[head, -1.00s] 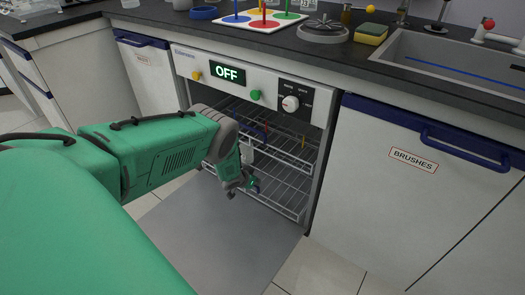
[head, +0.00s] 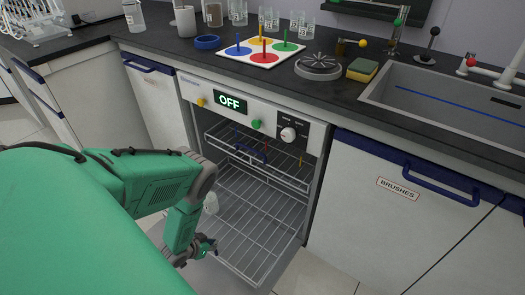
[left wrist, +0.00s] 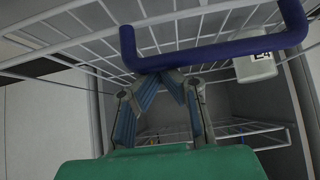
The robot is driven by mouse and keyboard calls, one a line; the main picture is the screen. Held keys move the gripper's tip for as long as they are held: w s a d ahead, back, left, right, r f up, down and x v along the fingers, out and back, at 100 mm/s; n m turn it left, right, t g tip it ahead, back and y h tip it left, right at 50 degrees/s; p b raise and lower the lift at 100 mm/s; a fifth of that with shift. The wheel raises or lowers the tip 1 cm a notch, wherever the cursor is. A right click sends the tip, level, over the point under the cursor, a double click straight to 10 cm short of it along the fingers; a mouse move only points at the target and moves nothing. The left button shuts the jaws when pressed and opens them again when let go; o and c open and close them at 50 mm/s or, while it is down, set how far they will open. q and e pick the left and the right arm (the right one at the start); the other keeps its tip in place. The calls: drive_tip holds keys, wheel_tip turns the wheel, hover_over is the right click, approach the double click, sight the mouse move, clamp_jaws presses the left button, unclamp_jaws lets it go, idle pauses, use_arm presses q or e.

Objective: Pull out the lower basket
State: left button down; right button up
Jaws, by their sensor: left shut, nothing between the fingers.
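The lower basket (head: 255,222), a wire rack, extends well out of the machine under the OFF display. My left gripper (head: 208,247) is at its front left side, low down. In the left wrist view, the fingers (left wrist: 163,74) are shut with nothing between them. Their tips are right at the blue handle (left wrist: 215,53), which crosses in front of the wire basket (left wrist: 95,25); I cannot tell whether they touch it. A white beaker (left wrist: 256,67) marked E4 is by the basket wires. It shows partly behind my arm in the head view (head: 211,203). My right gripper is out of view.
The upper basket (head: 275,165) stays inside the machine (head: 160,82). The BRUSHES cabinet (head: 395,200) with its blue handle is on the right, a drawer unit on the left. The counter above holds a coloured peg board (head: 262,50), a sponge (head: 362,70) and a sink.

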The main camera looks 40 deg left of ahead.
use_arm(q)
drive_tip(key=s, duration=0.6)
drive_tip(key=shift+d, duration=0.35)
drive_tip(key=shift+p, duration=0.3)
